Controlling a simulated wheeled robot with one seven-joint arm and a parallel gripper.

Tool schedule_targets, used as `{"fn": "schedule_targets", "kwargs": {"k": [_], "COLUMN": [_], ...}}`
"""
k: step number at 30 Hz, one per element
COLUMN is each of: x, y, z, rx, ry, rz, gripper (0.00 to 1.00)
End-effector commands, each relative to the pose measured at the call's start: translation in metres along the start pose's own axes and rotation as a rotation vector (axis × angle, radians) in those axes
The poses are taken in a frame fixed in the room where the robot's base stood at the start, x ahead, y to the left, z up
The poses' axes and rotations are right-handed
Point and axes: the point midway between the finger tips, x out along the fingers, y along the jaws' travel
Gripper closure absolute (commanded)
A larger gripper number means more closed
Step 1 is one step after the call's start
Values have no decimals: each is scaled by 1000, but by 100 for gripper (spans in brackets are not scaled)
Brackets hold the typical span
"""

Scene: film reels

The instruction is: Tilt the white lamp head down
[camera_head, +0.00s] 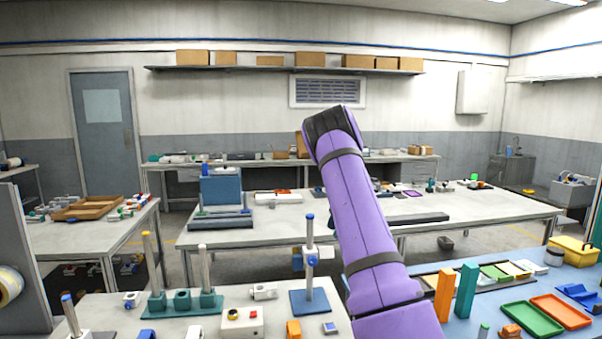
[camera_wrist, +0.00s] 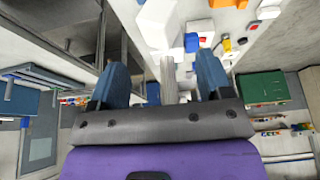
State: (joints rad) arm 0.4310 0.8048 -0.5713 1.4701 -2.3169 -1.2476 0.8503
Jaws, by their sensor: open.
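The lamp stand has a blue base (camera_head: 311,303) and an upright grey post (camera_head: 309,280) with a blue cap, on the near white table. The white lamp head (camera_head: 325,252) sits on the post at mid-height, beside blue parts. My purple arm passes close to its right, and my gripper is not clearly visible in the head view. In the wrist view my gripper (camera_wrist: 162,82) is open, with two blue-grey fingers apart. A pale post (camera_wrist: 168,75) shows in the gap between them, and a white block (camera_wrist: 160,24), perhaps the lamp head, lies beyond. I cannot tell whether anything touches.
Orange (camera_head: 444,294) and teal (camera_head: 466,290) uprights stand to the right. A white table (camera_head: 270,225) lies behind.

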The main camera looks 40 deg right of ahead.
Motion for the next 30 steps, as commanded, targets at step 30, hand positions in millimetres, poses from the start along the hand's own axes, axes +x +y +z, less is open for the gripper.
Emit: {"fn": "schedule_targets", "kwargs": {"k": [30], "x": [-98], "y": [29], "z": [-128], "rx": [-42], "ry": [166], "rz": [537], "gripper": [28]}}
